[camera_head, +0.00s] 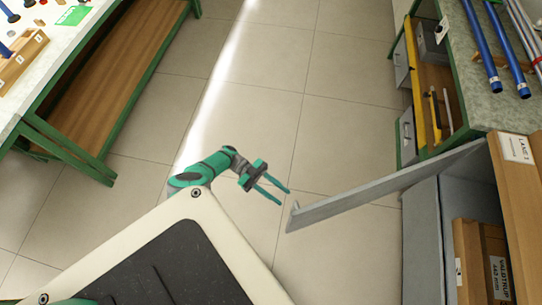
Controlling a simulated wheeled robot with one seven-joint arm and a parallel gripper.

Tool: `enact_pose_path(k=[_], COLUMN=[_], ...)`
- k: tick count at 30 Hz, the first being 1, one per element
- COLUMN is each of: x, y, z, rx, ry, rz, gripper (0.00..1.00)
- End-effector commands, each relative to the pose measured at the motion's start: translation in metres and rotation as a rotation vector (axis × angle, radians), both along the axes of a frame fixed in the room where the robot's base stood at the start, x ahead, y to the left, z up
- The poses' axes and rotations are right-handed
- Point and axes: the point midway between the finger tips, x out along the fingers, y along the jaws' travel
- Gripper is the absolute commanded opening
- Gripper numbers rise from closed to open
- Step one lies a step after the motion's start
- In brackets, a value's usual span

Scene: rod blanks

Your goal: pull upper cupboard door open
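The grey cupboard door (385,187) stands swung out from the cupboard at the right, seen from above as a long thin panel. Its free end, with a small upright piece that looks like a handle (294,212), points left toward my gripper. My gripper (285,197), with two green fingers, is open and empty. In the picture its fingertips lie just left of and above the door's free end, seemingly apart from it; the depth between them is hard to judge. The cupboard (425,245) is open, and a wooden box (468,262) with a label shows inside.
A green-framed bench (495,107) with blue rods and open shelving stands at the upper right. A wooden piece labelled LANE 3 (512,185) sits above the cupboard. Another bench (105,88) stands at the left. The tiled floor (255,100) between is clear.

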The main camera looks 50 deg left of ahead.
Motion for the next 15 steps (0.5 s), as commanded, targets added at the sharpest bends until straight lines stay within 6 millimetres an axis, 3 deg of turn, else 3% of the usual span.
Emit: enact_pose_path(k=[6, 15], x=[-0.004, -0.008], y=[0.02, 0.033], z=[-0.001, 0.0], rx=[0.001, 0.002], ry=[0.003, 0.0], rz=[-0.001, 0.0], gripper=[0.33, 0.33])
